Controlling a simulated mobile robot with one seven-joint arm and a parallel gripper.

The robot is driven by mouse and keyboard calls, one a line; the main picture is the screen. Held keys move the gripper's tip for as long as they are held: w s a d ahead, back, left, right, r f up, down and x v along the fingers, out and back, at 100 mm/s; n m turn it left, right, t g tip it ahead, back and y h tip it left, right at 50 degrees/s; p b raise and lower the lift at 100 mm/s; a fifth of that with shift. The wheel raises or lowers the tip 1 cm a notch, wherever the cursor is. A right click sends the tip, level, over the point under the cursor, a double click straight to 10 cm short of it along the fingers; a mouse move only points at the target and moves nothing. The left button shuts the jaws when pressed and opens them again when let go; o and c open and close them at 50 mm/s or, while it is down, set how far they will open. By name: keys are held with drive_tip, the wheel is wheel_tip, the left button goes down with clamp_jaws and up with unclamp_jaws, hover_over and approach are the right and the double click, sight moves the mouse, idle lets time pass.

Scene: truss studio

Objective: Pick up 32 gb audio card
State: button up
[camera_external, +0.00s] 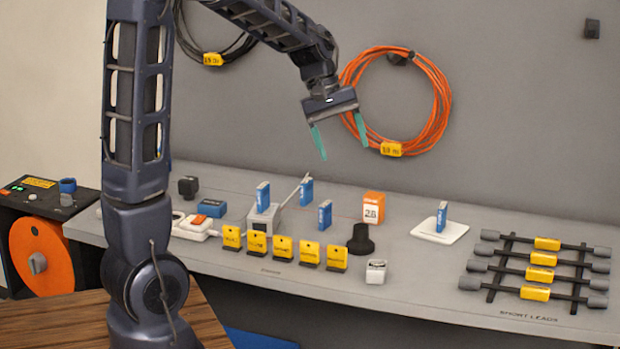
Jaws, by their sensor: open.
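Several small blue cards stand upright on the grey bench. One card (263,197) is in a grey block-like holder (262,219). One card (306,191) stands just right of it, with another card (325,214) a little nearer. A further card (441,217) stands on a white pad (440,233) to the right. Their labels are too small to read, so I cannot tell which is the 32 gb audio card. My gripper (344,150) is open and empty, with teal fingers pointing down, high above the bench and apart from all cards.
A row of yellow tags (283,247) stands along the front. A black knob-shaped object (361,239), an orange-and-white box (373,207) and a small white block (376,271) are nearby. A rack of short leads (540,264) lies right. An orange cable coil (440,100) hangs behind.

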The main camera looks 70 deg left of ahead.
drive_tip(key=w+a+f+n, duration=0.2)
drive_tip(key=a+f+n, duration=0.15)
drive_tip(key=a, duration=0.25)
drive_tip(key=w+a+f+n, duration=0.2)
drive_tip(key=w+a+f, duration=0.15)
drive_tip(key=a, duration=0.35)
drive_tip(key=n, duration=0.6)
approach(328, 216)
drive_tip(key=shift+m, duration=0.25)
drive_tip(key=x, duration=0.9)
drive_tip(key=shift+w+d+f, duration=0.1)
drive_tip(key=shift+d+f, duration=0.05)
drive_tip(key=shift+f, duration=0.1)
drive_tip(key=shift+c, duration=0.4)
drive_tip(key=c, duration=1)
